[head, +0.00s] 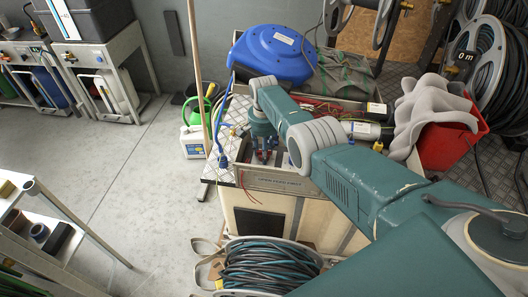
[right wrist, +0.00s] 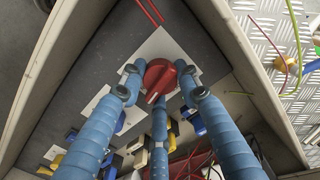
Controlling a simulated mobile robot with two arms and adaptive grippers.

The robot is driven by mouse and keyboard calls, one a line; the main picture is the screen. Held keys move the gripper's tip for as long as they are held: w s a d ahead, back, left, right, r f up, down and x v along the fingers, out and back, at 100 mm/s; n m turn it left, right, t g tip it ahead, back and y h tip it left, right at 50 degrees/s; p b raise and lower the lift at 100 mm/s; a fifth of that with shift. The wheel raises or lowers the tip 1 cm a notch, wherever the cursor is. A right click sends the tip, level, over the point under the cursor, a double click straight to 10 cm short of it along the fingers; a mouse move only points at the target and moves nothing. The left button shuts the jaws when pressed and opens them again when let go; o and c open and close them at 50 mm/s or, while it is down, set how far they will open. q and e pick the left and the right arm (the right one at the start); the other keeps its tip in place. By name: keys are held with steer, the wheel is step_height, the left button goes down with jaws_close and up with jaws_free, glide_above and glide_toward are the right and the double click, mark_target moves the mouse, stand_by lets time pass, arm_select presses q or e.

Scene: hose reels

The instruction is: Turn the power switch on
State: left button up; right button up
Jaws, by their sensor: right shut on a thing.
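The power switch is a red rotary knob (right wrist: 159,76) on a pale plate (right wrist: 112,98) inside an open-topped box, in the right wrist view. My right gripper (right wrist: 158,82) has its three blue fingers closed around the knob, two at its sides and one at its lower edge. In the head view my right gripper (head: 262,152) reaches down into the box (head: 280,182) at the front of the bench. The knob is mostly hidden there by the gripper and arm. My left gripper is not in view.
The box walls (right wrist: 255,75) stand close around the fingers. Cables and several blue and yellow connectors lie nearby. A blue reel housing (head: 272,52), a red bin (head: 455,145) with grey cloth and a white jug (head: 193,142) surround the box. A hose reel (head: 262,268) stands below.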

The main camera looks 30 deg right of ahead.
steer(key=shift+s+a+f, duration=0.3)
steer(key=shift+a, duration=0.05)
stand_by(0.5)
steer(key=o, duration=1.1)
steer(key=shift+r, duration=0.2)
steer(key=shift+w+r, duration=0.1)
steer(key=shift+w, duration=0.05)
steer(key=shift+d+r, duration=0.1)
steer(key=shift+r, duration=0.05)
step_height(320, 180, up, 12)
steer(key=shift+f, duration=0.2)
